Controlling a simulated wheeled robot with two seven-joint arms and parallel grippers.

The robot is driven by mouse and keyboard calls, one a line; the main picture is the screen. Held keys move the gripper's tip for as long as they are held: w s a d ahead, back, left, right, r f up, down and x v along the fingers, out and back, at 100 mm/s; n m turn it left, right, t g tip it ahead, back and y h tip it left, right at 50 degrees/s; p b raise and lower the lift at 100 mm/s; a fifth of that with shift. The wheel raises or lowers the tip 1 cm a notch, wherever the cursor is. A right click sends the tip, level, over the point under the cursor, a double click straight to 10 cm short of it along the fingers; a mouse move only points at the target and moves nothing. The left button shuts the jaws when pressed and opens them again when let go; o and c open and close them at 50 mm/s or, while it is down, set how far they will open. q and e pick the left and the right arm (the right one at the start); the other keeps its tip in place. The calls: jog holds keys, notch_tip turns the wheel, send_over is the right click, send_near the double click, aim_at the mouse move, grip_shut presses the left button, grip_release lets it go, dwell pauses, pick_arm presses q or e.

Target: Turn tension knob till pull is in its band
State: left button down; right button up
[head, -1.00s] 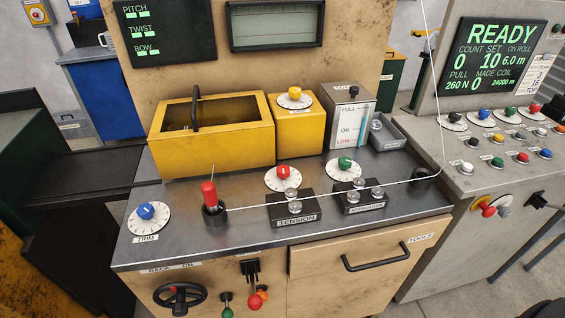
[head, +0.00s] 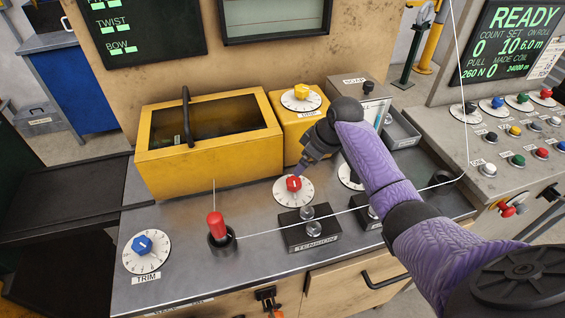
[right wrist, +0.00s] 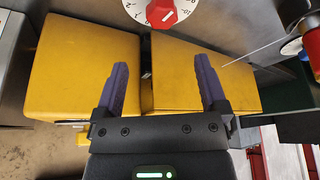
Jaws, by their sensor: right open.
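The red tension knob (head: 293,183) sits on a white numbered dial, behind the black block labelled TENSION (head: 309,232). It also shows at the top edge of the right wrist view (right wrist: 163,9). My right gripper (head: 299,167) reaches in from the right, just above and behind the knob; in the right wrist view (right wrist: 161,65) its purple fingers are apart with nothing between them, and the knob lies beyond their tips. The pull gauge box (head: 350,90) is mostly hidden by my arm, so its band cannot be read. The screen (head: 508,40) reads READY, pull 260 N. My left gripper is out of view.
A yellow bin (head: 160,165) with a black handle and a yellow block (head: 290,130) with a yellow knob stand behind the dial. A white line runs from the red-topped post (head: 216,228) across the blocks. The blue TRIM knob (head: 142,245) is at left.

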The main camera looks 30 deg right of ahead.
aim_at(294, 181)
jog(key=b+x, duration=0.1)
jog(key=x, duration=0.1)
jog(key=b+x, duration=0.2)
jog(key=x, duration=0.1)
jog(key=b+x, duration=0.1)
jog(key=x, duration=0.2)
jog(key=shift+s+a+f, duration=0.1)
jog(key=shift+s+f, duration=0.05)
jog(key=shift+f, duration=0.2)
jog(key=shift+a+f+b, duration=0.1)
jog(key=shift+f+b, duration=0.3)
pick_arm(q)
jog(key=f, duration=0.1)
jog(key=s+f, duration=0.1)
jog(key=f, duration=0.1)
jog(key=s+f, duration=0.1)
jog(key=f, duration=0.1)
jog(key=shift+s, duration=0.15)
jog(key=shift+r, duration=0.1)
pick_arm(e)
jog(key=shift+c, duration=0.2)
